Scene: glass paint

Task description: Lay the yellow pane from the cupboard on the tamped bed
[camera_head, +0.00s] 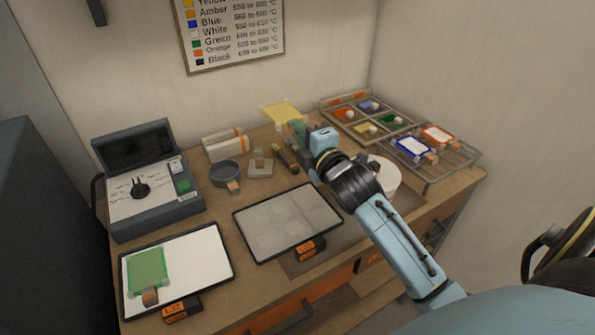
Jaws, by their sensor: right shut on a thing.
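The yellow pane (282,113) is at the back of the bench, just beyond my right gripper (298,130). That gripper is shut, and the pane appears to be held at its fingertips; the contact is partly hidden by the gripper. A black-rimmed tray (288,222) in the middle holds a grey-white bed with square, patchy marks and no pane on it. A second tray (205,255) at the front left has a smooth white bed with a green pane (147,270) lying on its left part. Which bed is called tamped is not labelled legibly. My left gripper is out of view.
A grey control box (155,205) stands at the left, near a round dark bowl (228,173) and small blocks. A divided rack (368,120) with coloured pieces and a wire rack (435,155) with framed panes stand at the right. A white round thing (383,178) is behind my right arm.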

